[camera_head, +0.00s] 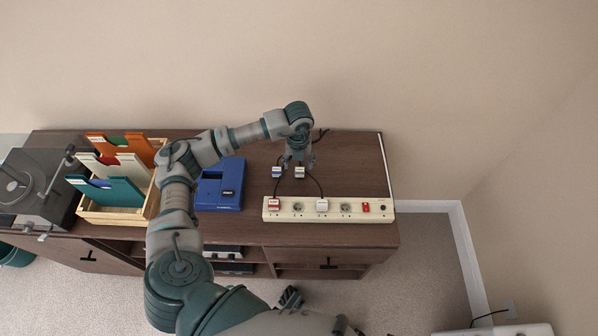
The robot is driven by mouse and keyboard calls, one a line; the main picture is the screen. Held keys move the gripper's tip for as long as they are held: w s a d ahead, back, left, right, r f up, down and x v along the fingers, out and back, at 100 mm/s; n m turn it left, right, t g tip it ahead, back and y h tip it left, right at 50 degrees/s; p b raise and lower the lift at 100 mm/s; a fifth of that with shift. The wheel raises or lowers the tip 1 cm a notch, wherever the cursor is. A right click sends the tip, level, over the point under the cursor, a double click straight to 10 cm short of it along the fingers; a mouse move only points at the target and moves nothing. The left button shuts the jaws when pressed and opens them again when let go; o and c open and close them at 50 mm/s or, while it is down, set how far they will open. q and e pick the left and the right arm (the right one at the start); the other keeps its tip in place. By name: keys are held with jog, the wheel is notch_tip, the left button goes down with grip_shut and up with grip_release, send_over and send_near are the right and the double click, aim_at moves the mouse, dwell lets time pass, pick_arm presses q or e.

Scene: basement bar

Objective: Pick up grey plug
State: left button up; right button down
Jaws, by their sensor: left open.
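My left gripper (298,163) is open and points down over the right part of the wooden sideboard, just behind two small loose plugs. The right one of these, a pale greyish plug (300,172) with a dark cord, lies close to the fingertips; I cannot tell whether they touch. The left one, a plug with blue on it (277,172), lies beside it. My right gripper (290,297) seems to show only in part, low in front of the sideboard; its jaws are unclear.
A white power strip (334,214) lies along the front edge, holding a red plug (274,203) and a white plug (322,204). A blue device (218,190), a wooden crate (113,217) of folders and a turntable (38,190) stand left. The sideboard's right end is clear.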

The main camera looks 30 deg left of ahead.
aim_at(300, 169)
pick_arm(q)
jog(key=f, duration=0.4)
jog(key=shift+d, duration=0.35)
jog(key=shift+f, duration=0.2)
jog(key=shift+a, duration=0.2)
jog(key=c, duration=1.2)
grip_shut()
pick_arm(e)
jog(key=shift+s+d+r, duration=0.1)
jog(key=shift+s+r, duration=0.05)
jog(key=shift+r, duration=0.4)
